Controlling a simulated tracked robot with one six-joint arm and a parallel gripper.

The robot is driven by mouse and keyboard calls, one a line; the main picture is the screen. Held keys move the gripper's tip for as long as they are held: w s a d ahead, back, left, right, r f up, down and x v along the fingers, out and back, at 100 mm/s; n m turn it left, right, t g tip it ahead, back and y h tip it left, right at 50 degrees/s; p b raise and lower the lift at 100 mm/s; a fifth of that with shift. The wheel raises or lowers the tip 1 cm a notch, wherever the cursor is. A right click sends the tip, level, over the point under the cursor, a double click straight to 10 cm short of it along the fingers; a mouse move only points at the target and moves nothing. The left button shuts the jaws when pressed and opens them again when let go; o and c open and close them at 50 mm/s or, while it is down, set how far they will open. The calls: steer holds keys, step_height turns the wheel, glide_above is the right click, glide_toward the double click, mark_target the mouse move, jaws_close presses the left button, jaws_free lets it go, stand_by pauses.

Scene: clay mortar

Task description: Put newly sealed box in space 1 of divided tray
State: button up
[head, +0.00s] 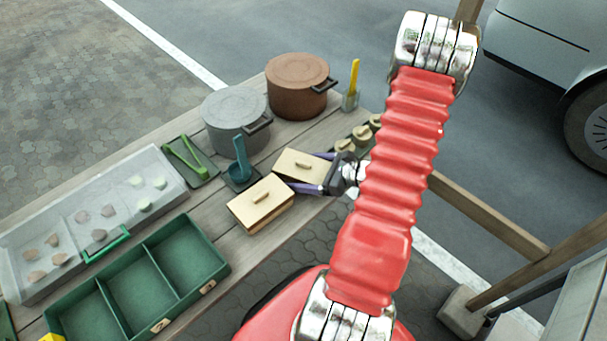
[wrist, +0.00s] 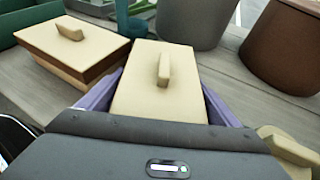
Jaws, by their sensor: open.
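My gripper (head: 300,173) is open, with its purple fingers on either side of a cream lid (head: 300,163) with a small handle. The wrist view shows this lid (wrist: 140,95) between the fingers (wrist: 160,82); what lies under it is hidden. Beside it stands a box (head: 262,204) with brown sides and a cream lid seated on top, also in the wrist view (wrist: 75,50) at upper left. The green divided tray (head: 175,312) lies at the lower left of the head view, with its visible compartments empty. One label reads 2; the right one is too small to read surely.
A grey pot (head: 235,118) and a brown pot (head: 298,85) stand behind the boxes. A teal tool (head: 241,165) stands close behind the brown-sided box. A clear tray (head: 75,255) with clay pieces and green tongs (head: 185,160) lie left. Several small lidded items (head: 346,145) stand right.

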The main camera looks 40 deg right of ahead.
steer(key=shift+c, duration=0.3)
steer(key=c, duration=0.9)
steer(key=shift+r, duration=0.1)
step_height(320, 180, up, 18)
steer(key=shift+f, duration=0.1)
stand_by(0.4)
steer(key=shift+w, duration=0.1)
stand_by(0.7)
